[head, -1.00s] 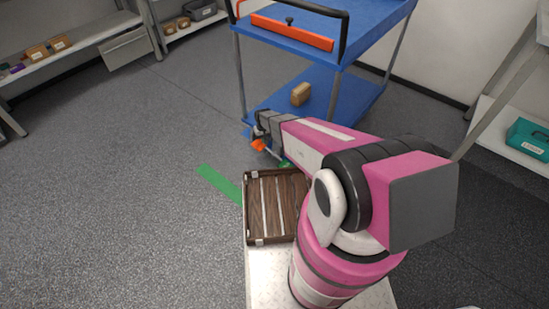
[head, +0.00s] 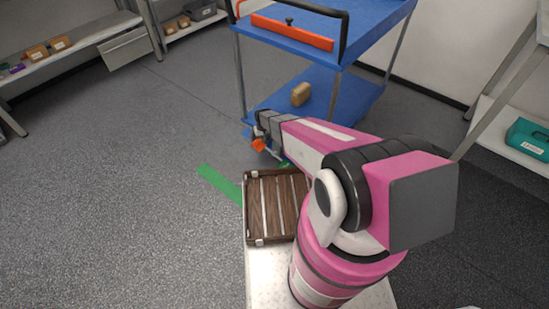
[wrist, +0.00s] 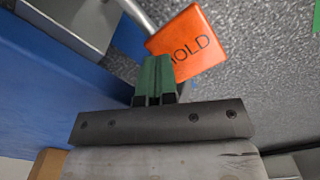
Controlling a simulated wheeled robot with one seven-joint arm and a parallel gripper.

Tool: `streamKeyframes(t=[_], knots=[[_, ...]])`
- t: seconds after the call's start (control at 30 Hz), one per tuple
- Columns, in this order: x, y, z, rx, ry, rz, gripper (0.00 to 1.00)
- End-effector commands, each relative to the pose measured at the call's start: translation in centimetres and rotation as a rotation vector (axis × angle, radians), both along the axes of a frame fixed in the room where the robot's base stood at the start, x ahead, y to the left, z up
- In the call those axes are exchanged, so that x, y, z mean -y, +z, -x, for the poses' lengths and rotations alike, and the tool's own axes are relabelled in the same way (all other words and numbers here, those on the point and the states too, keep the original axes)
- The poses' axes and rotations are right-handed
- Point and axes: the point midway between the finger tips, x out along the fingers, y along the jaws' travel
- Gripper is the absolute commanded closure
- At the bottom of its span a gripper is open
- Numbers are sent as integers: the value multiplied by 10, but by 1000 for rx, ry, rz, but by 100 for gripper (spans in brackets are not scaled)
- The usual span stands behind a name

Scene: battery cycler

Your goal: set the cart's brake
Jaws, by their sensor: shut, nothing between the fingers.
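The blue cart (head: 315,98) stands ahead of me with two blue decks on grey posts. An orange tag-like pedal (head: 259,145) shows low at the cart's near left corner. In the wrist view the orange pedal (wrist: 187,42) sits on a metal rod and bears dark letters, of which "OLD" is clear. My gripper (wrist: 155,62) is shut and empty, its green fingers together at the pedal's lower left edge. The fingertips overlap the pedal in the picture; I cannot tell whether they touch it. In the head view the fingers are mostly hidden by my wrist.
A green floor strip (head: 219,184) lies left of the slatted brown tray (head: 252,210). Shelves stand at the left (head: 70,43) and right (head: 510,150). The floor at left is clear.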

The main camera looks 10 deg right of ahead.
Motion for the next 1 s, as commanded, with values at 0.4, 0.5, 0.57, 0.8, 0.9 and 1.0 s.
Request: streamKeyframes(t=[0.4,0.5,0.57,0.8,0.9,1.0], knots=[[0,-4,0,0,0,0,100],[0,-6,0,0,0,0,100],[0,-6,0,0,0,0,100],[0,-10,0,0,0,0,100],[0,-11,0,0,0,0,100],[0,-12,0,0,0,0,100]])
